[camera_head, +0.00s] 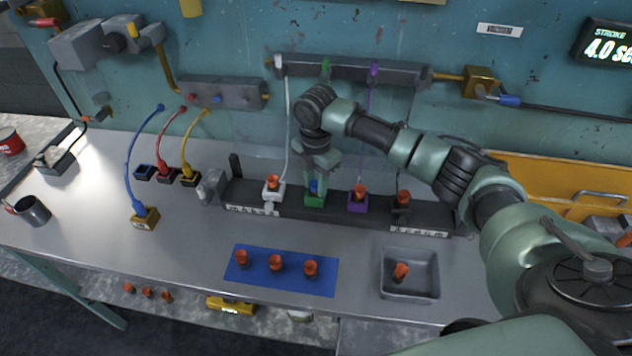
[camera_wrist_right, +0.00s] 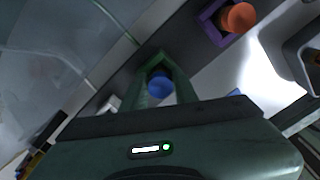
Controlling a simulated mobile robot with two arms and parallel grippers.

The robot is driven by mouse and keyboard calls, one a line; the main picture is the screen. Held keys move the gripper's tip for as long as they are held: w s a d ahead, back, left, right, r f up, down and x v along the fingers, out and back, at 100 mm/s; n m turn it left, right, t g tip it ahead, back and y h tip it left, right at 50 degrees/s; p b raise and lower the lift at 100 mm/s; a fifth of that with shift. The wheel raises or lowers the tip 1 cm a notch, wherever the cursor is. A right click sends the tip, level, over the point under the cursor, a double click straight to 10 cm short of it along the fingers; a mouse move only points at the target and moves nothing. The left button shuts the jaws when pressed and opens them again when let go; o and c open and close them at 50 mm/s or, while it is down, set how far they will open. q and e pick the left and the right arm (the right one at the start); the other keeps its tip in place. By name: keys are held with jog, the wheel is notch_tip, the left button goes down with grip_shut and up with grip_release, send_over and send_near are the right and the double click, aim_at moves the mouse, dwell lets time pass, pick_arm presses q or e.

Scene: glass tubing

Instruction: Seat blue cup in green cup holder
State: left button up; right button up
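The blue cup (camera_head: 314,187) is at the green cup holder (camera_head: 314,201), in the row on the dark rail. It looks to be in the holder's opening, but its depth is hidden. My right gripper (camera_head: 318,172) points down directly over the holder. In the right wrist view the blue cup (camera_wrist_right: 160,83) lies between the green fingers of my right gripper (camera_wrist_right: 160,88), with the green holder (camera_wrist_right: 157,60) around or just beyond it. I cannot tell whether the fingers touch the cup. My left gripper is not in view.
Orange cups sit in the white holder (camera_head: 272,193), the purple holder (camera_head: 358,203) and the dark holder (camera_head: 402,208) on the same rail. Orange cups stand on the blue mat (camera_head: 242,279), another in the grey tray (camera_head: 410,292).

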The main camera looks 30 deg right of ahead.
aim_at(316, 183)
jog(key=shift+o, duration=0.9)
notch_tip(316, 183, up, 12)
jog(key=b, duration=0.3)
jog(key=shift+r, duration=0.2)
